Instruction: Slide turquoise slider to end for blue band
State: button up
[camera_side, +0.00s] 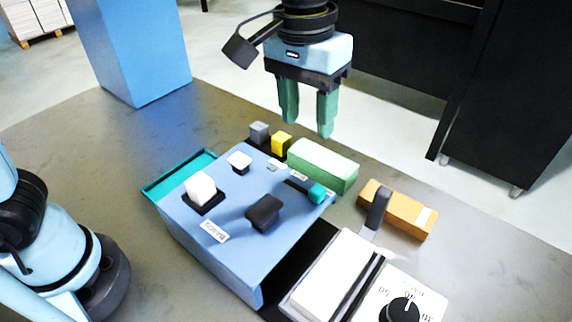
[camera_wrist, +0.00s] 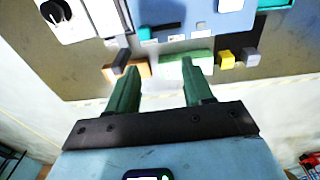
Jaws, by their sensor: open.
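The turquoise slider (camera_side: 316,193) sits at the right end of a short dark slot on top of the blue box (camera_side: 225,250), near the box's right corner. In the wrist view the turquoise slider (camera_wrist: 145,33) is at the left end of that slot. I cannot make out a blue band marking in either view. My gripper (camera_side: 308,126) has green fingers pointing down. It is open and empty, high above the far side of the box and apart from the slider. In the wrist view my gripper (camera_wrist: 158,67) has its fingertips spread over the green and orange blocks.
A green block (camera_side: 323,166), yellow cube (camera_side: 281,143) and grey cube (camera_side: 259,131) stand behind the box. An orange block (camera_side: 400,212) lies to the right, beside a dark lever (camera_side: 377,208). A black knob (camera_side: 264,212) and white cube (camera_side: 200,188) rise from the box top.

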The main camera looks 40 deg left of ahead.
aim_at(317, 188)
jog(key=shift+g, duration=0.3)
jog(key=d+f, duration=0.1)
jog(key=f, duration=0.3)
jog(key=d+f, duration=0.1)
jog(key=f, duration=0.3)
jog(key=d+f, duration=0.1)
jog(key=f, duration=0.3)
jog(key=shift+s, duration=0.2)
grip_shut()
